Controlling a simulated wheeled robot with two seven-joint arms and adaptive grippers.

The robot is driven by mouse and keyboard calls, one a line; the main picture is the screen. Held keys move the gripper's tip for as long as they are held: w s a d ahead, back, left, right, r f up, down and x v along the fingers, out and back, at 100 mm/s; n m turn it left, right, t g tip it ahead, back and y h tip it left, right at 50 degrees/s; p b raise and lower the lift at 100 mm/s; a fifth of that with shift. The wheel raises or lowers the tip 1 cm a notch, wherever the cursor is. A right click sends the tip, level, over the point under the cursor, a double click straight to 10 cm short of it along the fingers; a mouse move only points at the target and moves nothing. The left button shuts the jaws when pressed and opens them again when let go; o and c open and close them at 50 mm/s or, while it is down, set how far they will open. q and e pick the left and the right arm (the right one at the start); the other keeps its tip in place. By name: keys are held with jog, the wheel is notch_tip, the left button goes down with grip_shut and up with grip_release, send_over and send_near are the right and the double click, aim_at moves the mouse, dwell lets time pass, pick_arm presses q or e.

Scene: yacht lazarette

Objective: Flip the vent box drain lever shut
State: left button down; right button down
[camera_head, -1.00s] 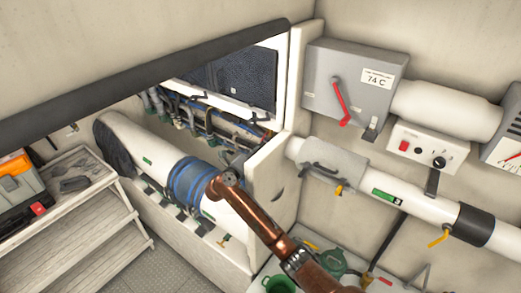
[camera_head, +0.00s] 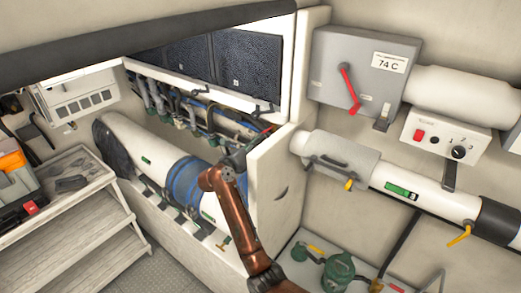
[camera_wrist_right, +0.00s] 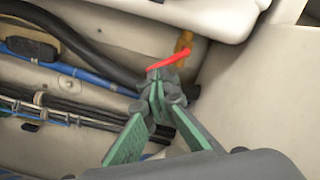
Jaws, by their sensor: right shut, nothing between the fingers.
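In the right wrist view a thin red lever (camera_wrist_right: 167,62) lies just past my right fingertips, beside a yellow fitting (camera_wrist_right: 184,42). I cannot tell whether the fingers touch it. My right gripper (camera_wrist_right: 160,92) has green-padded fingers with tips together and nothing held. In the head view my right gripper (camera_head: 237,158) is small and dark at the edge of the hull opening, beside the white partition (camera_head: 275,185). A small red piece (camera_head: 267,130) shows beyond it. A white louvred box (camera_head: 82,97) hangs at upper left. I cannot tell which part is the drain lever. My left gripper is out of view.
A grey box (camera_head: 325,72) with a red handle and a 74 C label is on the right wall, above a white pipe (camera_head: 370,170). A white hose with blue bands (camera_head: 190,180) runs below my gripper. Wooden steps (camera_head: 85,215) stand at left. Blue and black lines (camera_wrist_right: 65,70) run near the fingers.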

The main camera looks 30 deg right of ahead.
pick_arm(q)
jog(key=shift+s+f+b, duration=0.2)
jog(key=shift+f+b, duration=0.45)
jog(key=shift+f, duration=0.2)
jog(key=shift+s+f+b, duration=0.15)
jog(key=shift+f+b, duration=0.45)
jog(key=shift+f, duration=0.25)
pick_arm(e)
jog(key=shift+w+a+r+m, duration=0.1)
jog(key=shift+w+r+m, duration=0.1)
jog(key=shift+m, duration=0.5)
jog(key=shift+w+a+r+m, duration=0.1)
jog(key=shift+w+r+m, duration=0.05)
jog(key=shift+m, duration=0.55)
